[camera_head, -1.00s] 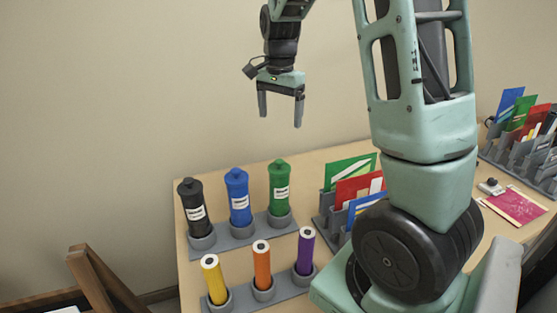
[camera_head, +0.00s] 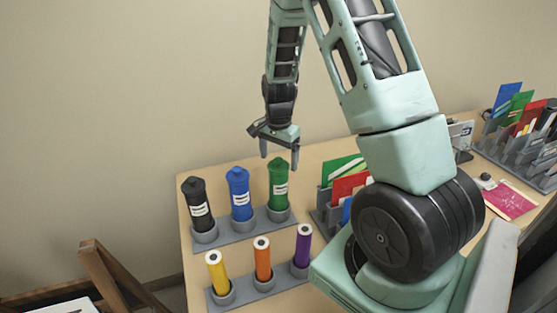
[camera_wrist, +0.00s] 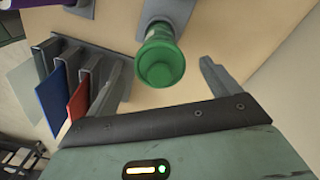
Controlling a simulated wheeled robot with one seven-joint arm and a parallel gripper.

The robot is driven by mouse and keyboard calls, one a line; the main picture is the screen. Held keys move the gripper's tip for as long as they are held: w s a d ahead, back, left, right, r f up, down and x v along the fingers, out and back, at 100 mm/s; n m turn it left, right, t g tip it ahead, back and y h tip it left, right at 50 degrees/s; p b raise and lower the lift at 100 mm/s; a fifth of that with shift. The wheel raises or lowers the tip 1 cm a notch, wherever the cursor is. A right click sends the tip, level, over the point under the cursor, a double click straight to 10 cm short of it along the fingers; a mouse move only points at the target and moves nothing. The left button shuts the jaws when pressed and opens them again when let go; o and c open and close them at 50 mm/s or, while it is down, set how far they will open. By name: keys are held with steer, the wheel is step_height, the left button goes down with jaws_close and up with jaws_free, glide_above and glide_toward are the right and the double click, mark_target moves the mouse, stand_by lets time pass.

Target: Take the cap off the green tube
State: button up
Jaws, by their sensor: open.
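The green tube (camera_head: 279,190) stands upright in a round holder at the right end of the back rack, with its green cap (camera_head: 277,163) on top. My gripper (camera_head: 280,161) is open and empty, close to the cap in the head view, pointing down. The wrist view shows the cap (camera_wrist: 160,63) from above, ahead of the jaws and roughly between the two grey fingers. I see no contact; the exact gap is hard to tell.
Blue (camera_head: 238,195) and black (camera_head: 197,205) capped tubes stand left of the green one. Yellow (camera_head: 217,275), orange (camera_head: 263,262) and purple (camera_head: 302,248) thinner tubes stand in front. A rack of coloured sheets (camera_head: 343,178) is close on the right.

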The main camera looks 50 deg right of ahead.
steer(key=shift+f, duration=0.55)
steer(key=c, duration=1)
steer(key=shift+c, duration=0.2)
